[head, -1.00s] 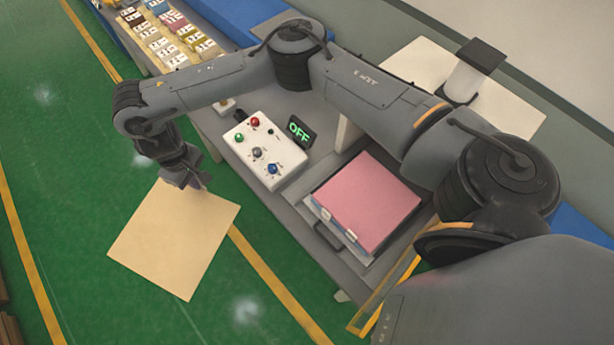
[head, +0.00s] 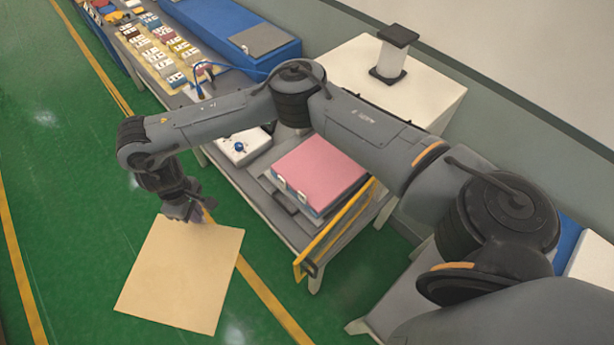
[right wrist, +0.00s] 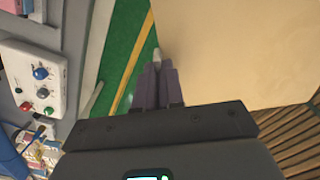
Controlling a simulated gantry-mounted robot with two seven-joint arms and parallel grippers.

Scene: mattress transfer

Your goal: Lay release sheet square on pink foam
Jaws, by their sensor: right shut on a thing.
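The release sheet (head: 180,278) is a flat tan square held out over the green floor in the head view. My right gripper (head: 192,212) is shut on its upper edge. In the right wrist view the sheet (right wrist: 240,50) fills the upper right, with the closed fingers (right wrist: 158,80) at its lower left corner area. The pink foam (head: 320,172) lies on a tray-like base on the grey bench, right of the gripper and apart from the sheet. Nothing covers the foam's top. My left gripper is not in view.
A white control box (head: 240,146) with knobs stands on the bench, partly behind my arm; it also shows in the right wrist view (right wrist: 32,80). A yellow rail (head: 335,232) runs along the bench's near end. Cards (head: 160,45) and a blue box (head: 235,35) are at the back.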

